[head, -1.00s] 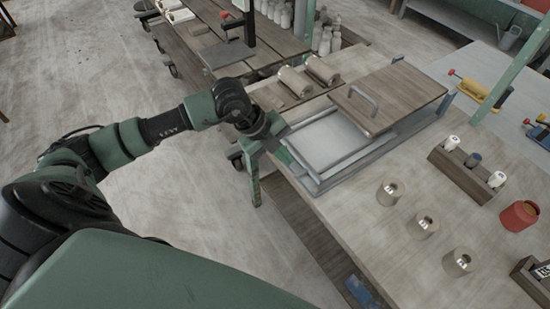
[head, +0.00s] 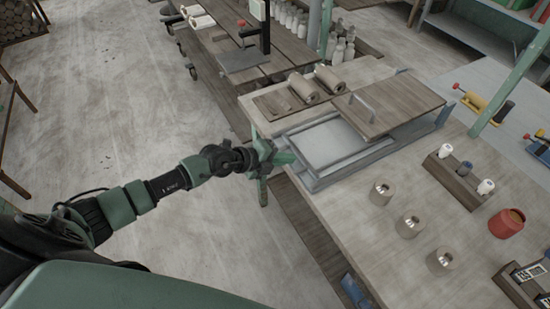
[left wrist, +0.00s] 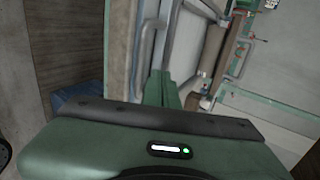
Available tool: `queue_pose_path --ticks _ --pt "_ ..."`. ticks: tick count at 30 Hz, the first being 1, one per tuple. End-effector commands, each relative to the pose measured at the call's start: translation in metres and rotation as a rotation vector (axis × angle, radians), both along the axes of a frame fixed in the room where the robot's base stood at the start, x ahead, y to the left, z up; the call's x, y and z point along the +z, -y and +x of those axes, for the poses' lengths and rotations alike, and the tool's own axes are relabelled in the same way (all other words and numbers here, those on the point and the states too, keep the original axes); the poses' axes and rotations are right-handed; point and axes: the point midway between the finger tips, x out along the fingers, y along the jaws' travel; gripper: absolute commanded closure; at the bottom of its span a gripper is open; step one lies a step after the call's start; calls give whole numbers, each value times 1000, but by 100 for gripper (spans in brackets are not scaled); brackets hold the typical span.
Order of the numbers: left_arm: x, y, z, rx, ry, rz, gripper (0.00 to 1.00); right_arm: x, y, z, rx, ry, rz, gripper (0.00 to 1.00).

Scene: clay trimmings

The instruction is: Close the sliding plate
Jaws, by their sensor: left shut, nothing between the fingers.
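The sliding plate (head: 405,98) is a brown wooden board with a grey metal handle (head: 361,107) near its left edge. It covers the right part of a grey metal frame (head: 312,185) on the table. The left part of the frame is uncovered and shows a pale inner surface (head: 325,143). My left gripper (head: 287,159) is shut and empty at the frame's left end, apart from the handle. Whether it touches the frame is unclear. Its closed green fingers (left wrist: 161,88) show in the left wrist view, pointing toward grey metal parts. My right gripper is not in view.
Wooden cylinders (head: 302,88) lie on a board behind the frame. Several short cylinders (head: 410,225), a wooden rack (head: 462,178) and a red pot (head: 507,223) stand on the table to the right. Open floor lies left of the table.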

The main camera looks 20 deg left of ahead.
Motion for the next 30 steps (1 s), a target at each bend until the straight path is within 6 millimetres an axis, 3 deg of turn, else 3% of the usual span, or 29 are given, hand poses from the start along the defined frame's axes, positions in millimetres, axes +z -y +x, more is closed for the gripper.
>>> queue_pose_path --ticks 6,22,30 --pt "-10 10 14 1 -1 -1 100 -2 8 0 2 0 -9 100" --pt "-10 16 20 0 0 -3 100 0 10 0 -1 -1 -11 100" --pt "-8 43 54 2 0 -6 100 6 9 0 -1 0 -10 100"
